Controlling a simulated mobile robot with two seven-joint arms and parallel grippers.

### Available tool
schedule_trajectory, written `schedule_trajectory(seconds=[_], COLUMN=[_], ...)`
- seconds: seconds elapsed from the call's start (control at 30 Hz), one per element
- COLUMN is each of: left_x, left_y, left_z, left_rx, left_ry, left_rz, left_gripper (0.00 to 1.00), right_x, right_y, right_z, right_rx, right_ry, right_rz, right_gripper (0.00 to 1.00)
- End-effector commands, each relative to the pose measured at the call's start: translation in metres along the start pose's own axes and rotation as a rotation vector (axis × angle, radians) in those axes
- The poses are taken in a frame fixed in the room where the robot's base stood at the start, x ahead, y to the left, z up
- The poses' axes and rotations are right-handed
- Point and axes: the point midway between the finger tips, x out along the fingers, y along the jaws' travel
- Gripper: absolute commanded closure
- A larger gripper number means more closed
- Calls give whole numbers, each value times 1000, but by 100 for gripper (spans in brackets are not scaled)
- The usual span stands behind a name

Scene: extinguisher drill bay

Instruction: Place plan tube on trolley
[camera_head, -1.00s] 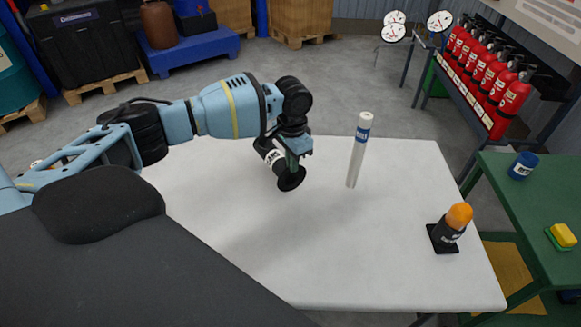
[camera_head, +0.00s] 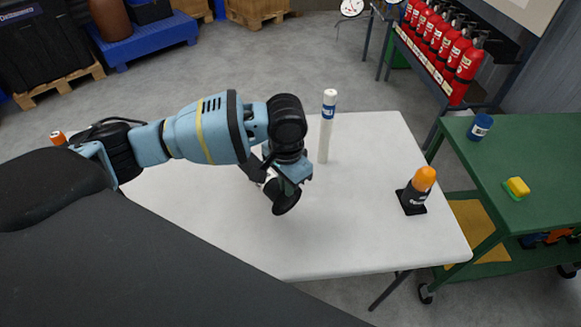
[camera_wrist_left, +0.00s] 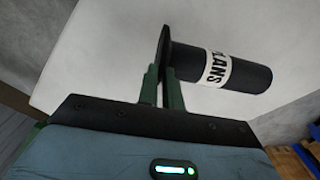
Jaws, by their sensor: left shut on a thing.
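The plan tube (camera_wrist_left: 250,74) is a black cylinder with a white "PLANS" label and a wide flanged end. My left gripper (camera_wrist_left: 161,88) is shut on it near that flange in the left wrist view. In the head view the plan tube (camera_head: 270,179) is tilted above the white table, partly hidden by my left gripper (camera_head: 286,184). The trolley (camera_head: 535,148) is green, with a flat top, a lower shelf and wheels, at the right. My right gripper is not in view.
The white table (camera_head: 235,235) carries a white tube with a blue band (camera_head: 327,125) standing just beyond my gripper, and an orange-topped beacon (camera_head: 418,189) at its right. A blue can (camera_head: 480,127) and a yellow-green block (camera_head: 516,188) sit on the trolley, with bare top between and beyond them.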

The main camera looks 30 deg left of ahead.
Motion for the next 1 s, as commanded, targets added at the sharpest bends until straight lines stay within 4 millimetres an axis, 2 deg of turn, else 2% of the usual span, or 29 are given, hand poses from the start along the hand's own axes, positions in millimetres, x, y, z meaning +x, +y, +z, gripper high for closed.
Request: schedule_trajectory(seconds=[0.23,0.37,0.6,0.7,0.83,1.0], left_x=[-3,-18,-66,-80,-92,-96], left_y=[0,2,15,20,25,27], left_z=[0,5,36,51,66,75], left_rx=[-4,-46,-225,-299,-369,-409], left_ry=[4,13,24,19,10,3], left_rz=[-1,-3,-2,-1,-1,-1], left_gripper=[100,100,100,100,100,100], right_x=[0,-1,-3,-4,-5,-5], right_y=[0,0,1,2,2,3], right_z=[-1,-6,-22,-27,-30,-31], right_rx=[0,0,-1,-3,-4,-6], right_ry=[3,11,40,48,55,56], right_rz=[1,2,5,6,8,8], right_gripper=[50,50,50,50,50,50])
